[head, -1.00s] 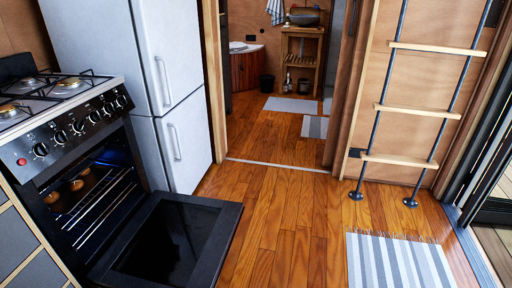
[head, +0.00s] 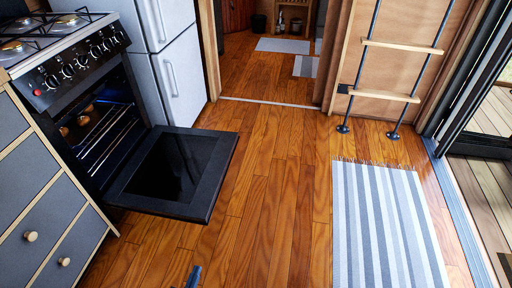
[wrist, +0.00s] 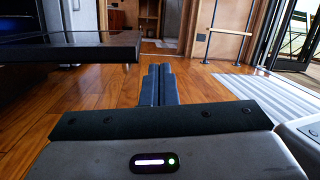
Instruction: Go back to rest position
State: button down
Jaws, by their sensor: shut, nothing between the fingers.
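My gripper shows in the wrist view (wrist: 158,72), low over the wooden floor and pointing forward. Its two dark fingers are together with nothing between them. In the head view only the tip of my gripper (head: 194,276) shows at the bottom edge. The oven (head: 75,75) stands at the left with its door (head: 172,170) folded down. Several round brown items sit on a rack inside it. In the wrist view the open oven door (wrist: 75,48) is left of my gripper and apart from it.
A white fridge (head: 182,80) stands beyond the oven, and grey drawers (head: 35,175) stand before it. A striped rug (head: 385,225) lies at the right, below a ladder (head: 390,70). An open glass door (head: 480,110) is at the far right. The middle floor (head: 265,190) is clear.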

jog(key=w+d+r+m+g+h+p, duration=0.1)
jog(key=w+d+r+m+g+p, duration=0.45)
jog(key=r, duration=0.75)
jog(key=w+d+r+m+g+h+p, duration=0.2)
jog(key=d+r+m+g+p, duration=0.4)
jog(key=r, duration=0.7)
jog(key=w+d+r+m+g+h+p, duration=0.1)
jog(key=w+d+r+m+g+p, duration=0.3)
jog(key=r+m+g, duration=0.7)
jog(key=s+d+r+m+t+y+p, duration=0.2)
jog(key=d+r, duration=0.4)
jog(key=r, duration=0.6)
jog(key=s+d+r+m+t+y+p, duration=0.2)
jog(key=s+d+r+m+y+p, duration=0.2)
jog(key=r, duration=0.8)
jog(key=s+d+r+m+t+y+p, duration=0.2)
jog(key=d+r+m+p, duration=0.4)
jog(key=r, duration=0.6)
jog(key=s+d+y+p, duration=0.1)
jog(key=s+d+p, duration=0.1)
jog(key=d, duration=0.1)
jog(key=shift+s+y, duration=0.25)
jog(key=shift+y, duration=0.05)
jog(key=shift+d+r+m, duration=0.1)
jog(key=shift+m, duration=0.15)
